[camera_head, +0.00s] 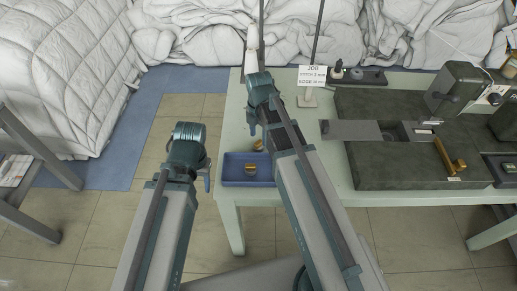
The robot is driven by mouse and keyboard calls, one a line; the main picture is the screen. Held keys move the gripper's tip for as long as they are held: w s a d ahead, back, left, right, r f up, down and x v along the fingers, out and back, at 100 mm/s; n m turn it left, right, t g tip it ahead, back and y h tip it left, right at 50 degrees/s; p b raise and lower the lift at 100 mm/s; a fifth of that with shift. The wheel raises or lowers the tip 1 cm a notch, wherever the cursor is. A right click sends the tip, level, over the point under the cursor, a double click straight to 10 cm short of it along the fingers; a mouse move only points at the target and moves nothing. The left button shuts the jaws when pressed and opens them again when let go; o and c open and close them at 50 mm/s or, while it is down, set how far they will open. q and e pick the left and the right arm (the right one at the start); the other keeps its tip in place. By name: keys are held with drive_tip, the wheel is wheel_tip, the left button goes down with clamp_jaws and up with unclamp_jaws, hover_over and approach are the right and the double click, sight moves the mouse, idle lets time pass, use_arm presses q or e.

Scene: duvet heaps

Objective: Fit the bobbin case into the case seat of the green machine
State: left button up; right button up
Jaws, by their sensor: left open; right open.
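Two small brass round parts show at the blue tray (232,180). One brass part (251,169) lies inside it, and another brass part (258,145) is at its back edge beside my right arm. I cannot tell which is the bobbin case. The dark green machine (385,165) lies on the table at right, with an opening (412,131) near its raised head. The case seat is too small to make out. My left gripper (206,178) is open, left of the tray. My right gripper (251,122) is open, above the table's left part, behind the tray.
A grey plate (351,131) lies across the machine's left part. A job card (313,75) stands behind it, near a dark holder (360,76). The pale table (310,122) is clear between the tray and machine.

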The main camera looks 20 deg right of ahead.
sight(258, 142)
wheel_tip(258, 142, down, 3)
drive_tip(key=shift+f+b, duration=0.2)
drive_tip(key=shift+b, duration=1.05)
drive_tip(key=shift+r, duration=0.1)
clamp_jaws()
wheel_tip(258, 142, up, 10)
drive_tip(key=p, duration=1)
